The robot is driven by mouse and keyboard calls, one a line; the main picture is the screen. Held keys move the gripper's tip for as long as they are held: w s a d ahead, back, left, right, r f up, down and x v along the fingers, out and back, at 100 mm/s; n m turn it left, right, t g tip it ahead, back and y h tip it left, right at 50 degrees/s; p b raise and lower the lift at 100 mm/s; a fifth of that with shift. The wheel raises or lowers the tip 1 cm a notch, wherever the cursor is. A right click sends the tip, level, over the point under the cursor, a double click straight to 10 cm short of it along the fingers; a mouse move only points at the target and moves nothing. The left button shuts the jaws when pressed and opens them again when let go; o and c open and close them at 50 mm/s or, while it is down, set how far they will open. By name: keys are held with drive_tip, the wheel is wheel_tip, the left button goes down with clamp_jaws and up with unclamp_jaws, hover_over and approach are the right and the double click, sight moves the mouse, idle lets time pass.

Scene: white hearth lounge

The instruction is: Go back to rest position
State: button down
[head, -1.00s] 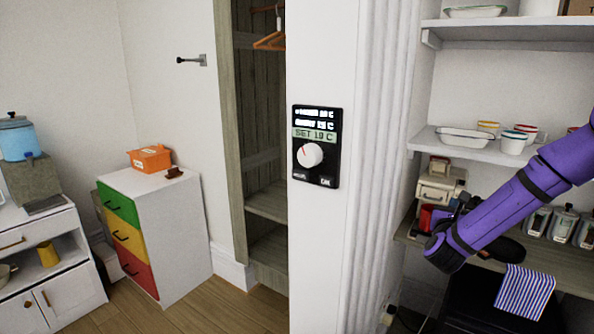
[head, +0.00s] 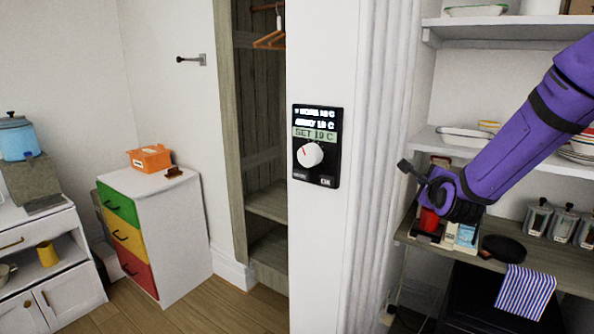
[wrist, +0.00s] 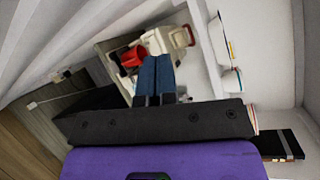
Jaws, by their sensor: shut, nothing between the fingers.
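My purple arm reaches in from the right in the head view. My gripper (head: 408,171) is at its end, in front of the shelving on the right and to the right of the thermostat panel. In the wrist view the two blue fingers of my gripper (wrist: 156,62) are together, with nothing held between them. The thermostat (head: 316,147) is on the white wall, with a white dial (head: 310,154) and a display reading SET 19 C. My gripper is apart from it.
A red mug (head: 429,221) sits at a coffee machine on the counter, close to my gripper; the mug also shows in the wrist view (wrist: 133,58). A black pan (head: 503,248), canisters (head: 538,217) and a striped towel (head: 525,291) are nearby. Open floor (head: 215,312) lies at lower left.

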drive_tip(key=s+a+r+n+g+y, duration=0.1)
drive_tip(key=s+a+r+n+g, duration=0.2)
drive_tip(key=s+n, duration=0.35)
drive_tip(key=s+a+r+n+g, duration=0.1)
drive_tip(key=s+r+n+g, duration=0.1)
drive_tip(key=s+r+n, duration=0.35)
drive_tip(key=s+d+n+g, duration=0.1)
drive_tip(key=s+n+g, duration=0.5)
drive_tip(key=s, duration=2.1)
drive_tip(key=n, duration=0.5)
drive_tip(key=shift+d+r, duration=0.15)
drive_tip(key=shift+r, duration=0.1)
